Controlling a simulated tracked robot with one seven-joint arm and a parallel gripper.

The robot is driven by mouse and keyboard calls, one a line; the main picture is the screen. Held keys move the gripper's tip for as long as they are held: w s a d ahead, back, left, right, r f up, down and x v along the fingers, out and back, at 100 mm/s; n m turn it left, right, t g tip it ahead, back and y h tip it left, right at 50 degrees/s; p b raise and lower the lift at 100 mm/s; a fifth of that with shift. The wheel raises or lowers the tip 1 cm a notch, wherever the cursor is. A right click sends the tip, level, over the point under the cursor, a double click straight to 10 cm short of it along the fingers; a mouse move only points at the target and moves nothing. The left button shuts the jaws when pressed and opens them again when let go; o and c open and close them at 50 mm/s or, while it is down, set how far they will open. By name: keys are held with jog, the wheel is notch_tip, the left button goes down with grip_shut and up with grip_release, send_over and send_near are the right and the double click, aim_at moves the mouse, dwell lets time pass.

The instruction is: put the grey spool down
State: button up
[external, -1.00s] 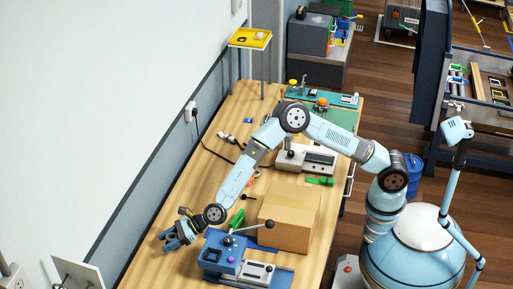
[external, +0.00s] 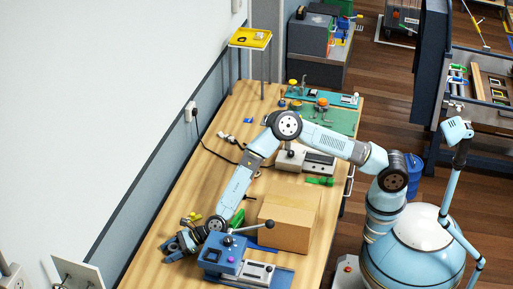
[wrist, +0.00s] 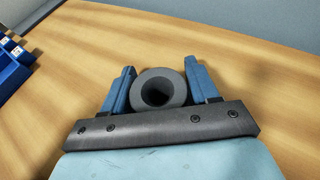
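The grey spool (wrist: 160,88) is a thick ring with a dark hole, seen end-on in the wrist view. It sits between the two blue fingers of my gripper (wrist: 160,85), with a finger against each side. In the external view my gripper (external: 172,250) is low over the wooden bench (external: 150,268), left of the blue fixture. The spool cannot be made out there. Whether its underside touches the bench is hidden.
A blue fixture (external: 222,255) with a black-knobbed lever stands just right of my gripper; its blue edge shows in the wrist view (wrist: 12,68). A cardboard box (external: 290,220) stands behind it. Small yellow pieces (external: 191,217) show beside my wrist.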

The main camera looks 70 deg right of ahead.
jog(key=o, duration=0.3)
jog(key=shift+o, duration=0.2)
jog(key=shift+v, duration=3.8)
